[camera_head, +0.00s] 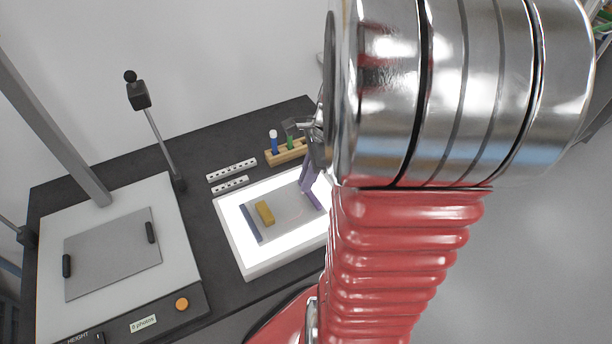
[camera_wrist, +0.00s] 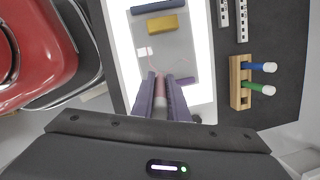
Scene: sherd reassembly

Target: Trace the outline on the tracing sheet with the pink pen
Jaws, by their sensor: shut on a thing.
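The grey tracing sheet (camera_head: 287,226) lies on a lit white panel (camera_head: 232,220); it also shows in the wrist view (camera_wrist: 178,45). A faint pinkish curved line (camera_wrist: 184,62) shows on the sheet, only partly readable. My gripper (camera_head: 312,186) is over the right part of the panel in the head view. In the wrist view its purple fingers (camera_wrist: 163,77) are closed around the pink pen (camera_wrist: 160,100), which points toward the sheet. I cannot tell whether the tip touches it. My arm hides part of the panel in the head view.
A wooden rack (camera_head: 287,152) holds blue and green pens. White perforated strips (camera_head: 231,170) lie behind the panel. A camera stand (camera_head: 158,135) rises at left.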

